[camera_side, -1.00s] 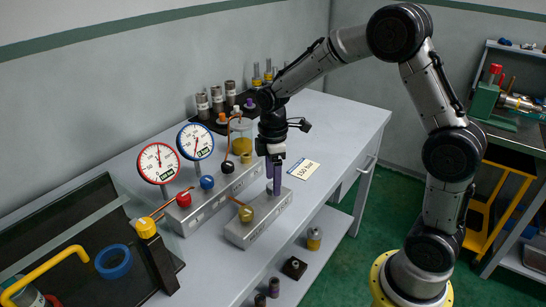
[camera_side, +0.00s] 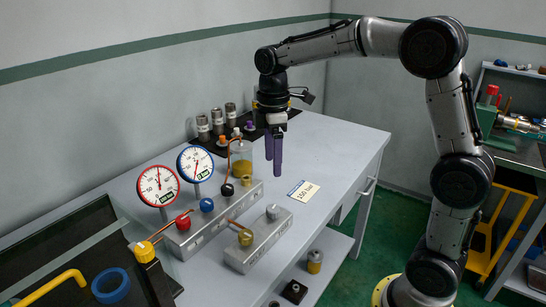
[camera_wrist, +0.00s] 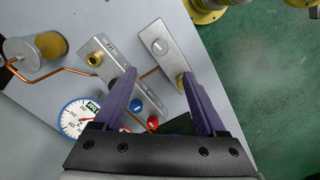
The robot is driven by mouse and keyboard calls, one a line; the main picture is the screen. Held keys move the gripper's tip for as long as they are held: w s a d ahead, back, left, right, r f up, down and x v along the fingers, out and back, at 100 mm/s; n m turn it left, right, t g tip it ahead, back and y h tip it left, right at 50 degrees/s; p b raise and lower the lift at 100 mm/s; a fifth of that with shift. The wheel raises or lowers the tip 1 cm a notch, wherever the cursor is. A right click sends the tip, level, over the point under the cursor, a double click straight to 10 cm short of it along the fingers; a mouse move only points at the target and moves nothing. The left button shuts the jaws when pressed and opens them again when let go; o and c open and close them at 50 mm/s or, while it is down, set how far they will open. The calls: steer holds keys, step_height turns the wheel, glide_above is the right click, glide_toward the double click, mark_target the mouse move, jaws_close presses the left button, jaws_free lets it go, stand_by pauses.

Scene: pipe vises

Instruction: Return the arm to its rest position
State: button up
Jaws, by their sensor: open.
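My gripper (camera_side: 275,160) has purple fingers and hangs pointing down, above the grey table, clear of everything below it. In the wrist view my gripper (camera_wrist: 160,95) shows its two fingers spread apart with nothing between them. Beneath it in the side view is a grey metal block (camera_side: 258,243) with a silver round fitting (camera_side: 273,212) and a brass fitting (camera_side: 246,237) on top. My arm rises from the yellow base at the lower right and bends over the table.
A red gauge (camera_side: 158,186) and a blue gauge (camera_side: 195,163) stand on a longer block at the left. A card reading 150 bar (camera_side: 304,191) lies on the table (camera_side: 330,150). A black tray (camera_side: 60,250) is at the lower left. Open space surrounds my gripper.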

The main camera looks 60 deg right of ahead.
steer(key=s+a+r+m+t, duration=0.1)
steer(key=s+a+r+t, duration=0.2)
steer(key=s+r, duration=0.65)
steer(key=s+a+f+m+t, duration=0.1)
steer(key=s+f+m+t, duration=0.1)
steer(key=s+f+m, duration=0.7)
steer(key=s, duration=0.3)
steer(key=shift+s+t, duration=0.3)
stand_by(2.2)
